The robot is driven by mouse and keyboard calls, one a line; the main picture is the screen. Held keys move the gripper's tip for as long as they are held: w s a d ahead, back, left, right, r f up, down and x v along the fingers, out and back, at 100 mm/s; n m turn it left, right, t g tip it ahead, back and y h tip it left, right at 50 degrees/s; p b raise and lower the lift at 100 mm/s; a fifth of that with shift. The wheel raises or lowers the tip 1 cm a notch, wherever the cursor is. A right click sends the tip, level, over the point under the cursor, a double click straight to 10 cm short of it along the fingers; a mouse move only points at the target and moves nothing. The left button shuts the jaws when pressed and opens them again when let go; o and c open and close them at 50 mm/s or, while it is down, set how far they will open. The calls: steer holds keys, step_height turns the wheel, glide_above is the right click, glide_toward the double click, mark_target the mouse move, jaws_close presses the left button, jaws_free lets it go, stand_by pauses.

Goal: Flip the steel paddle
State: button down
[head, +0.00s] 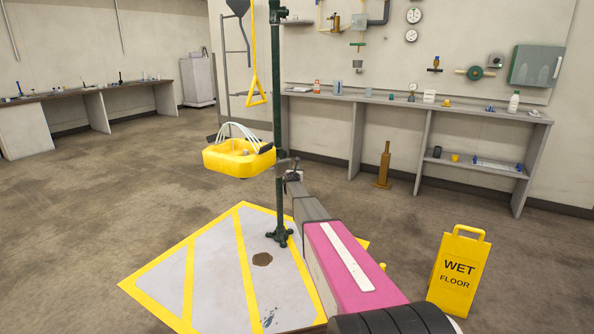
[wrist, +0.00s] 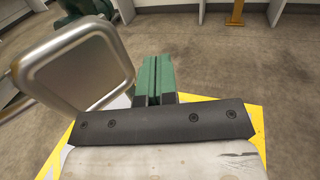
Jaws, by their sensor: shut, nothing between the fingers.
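The steel paddle (wrist: 80,72) is a square silver plate with rounded corners and a raised rim. It fills the left of the wrist view, tilted. My gripper (wrist: 153,62) has green fingers, shut together and empty. The fingers are just right of the paddle's right edge, and I cannot tell whether they touch it. In the head view my gripper (head: 292,176) is at the end of my outstretched arm, beside the green pole (head: 277,95). The paddle is hard to make out there, largely lost around the gripper and pole.
A yellow eyewash basin (head: 238,160) is mounted left of the pole. A yellow pull handle (head: 256,92) hangs above it. A yellow wet-floor sign (head: 459,272) stands at right. A yellow-striped floor mat (head: 215,262) lies below. A wall bench (head: 400,102) is behind; the floor at left is open.

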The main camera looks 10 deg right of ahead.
steer(key=s+d, duration=0.2)
steer(key=s, duration=0.7)
steer(key=shift+d, duration=0.2)
steer(key=shift+s, duration=0.1)
